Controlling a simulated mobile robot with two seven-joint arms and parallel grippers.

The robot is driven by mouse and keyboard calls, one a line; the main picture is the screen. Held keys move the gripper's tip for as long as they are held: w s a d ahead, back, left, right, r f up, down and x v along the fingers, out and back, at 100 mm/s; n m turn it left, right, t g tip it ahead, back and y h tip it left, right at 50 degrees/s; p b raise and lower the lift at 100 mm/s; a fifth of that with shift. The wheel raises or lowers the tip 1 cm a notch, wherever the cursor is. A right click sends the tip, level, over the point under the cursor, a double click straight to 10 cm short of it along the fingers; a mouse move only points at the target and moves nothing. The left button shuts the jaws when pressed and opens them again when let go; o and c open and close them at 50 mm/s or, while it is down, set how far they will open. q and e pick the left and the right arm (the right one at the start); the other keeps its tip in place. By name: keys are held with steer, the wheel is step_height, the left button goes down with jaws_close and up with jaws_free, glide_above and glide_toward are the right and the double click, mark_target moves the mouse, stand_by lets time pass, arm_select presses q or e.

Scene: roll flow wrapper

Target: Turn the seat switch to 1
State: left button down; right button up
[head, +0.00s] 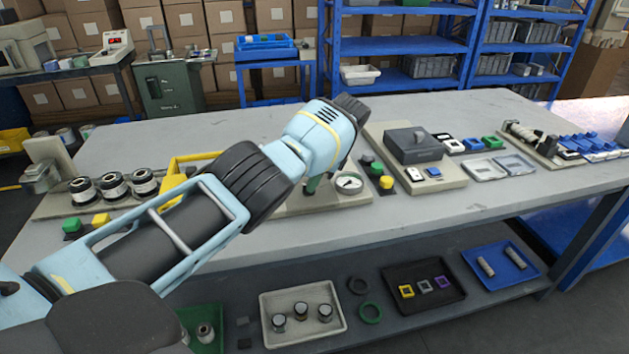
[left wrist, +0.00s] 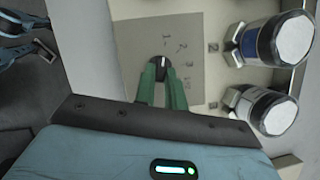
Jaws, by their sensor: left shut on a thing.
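The seat switch is a small dark knob (left wrist: 163,61) with a white line, on a grey plate (left wrist: 135,45) with the figures 1, 2 and 3 printed beside it, in the left wrist view. The white line points roughly up the picture, toward the 1. My left gripper (left wrist: 163,72) has its green fingers closed around the knob.
Two white-ended cylinders (left wrist: 294,39) (left wrist: 276,115) stand right of the plate. In the head view, a green and a yellow button (head: 386,182) and a grey box (head: 413,145) lie right of the gauge. Several rollers (head: 114,184) stand at left. Bare table shows in front.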

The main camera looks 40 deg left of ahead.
arm_select(q)
steer(key=c, duration=1.6)
jaws_free()
steer(key=shift+o, duration=0.7)
arm_select(e)
steer(key=shift+s, duration=0.4)
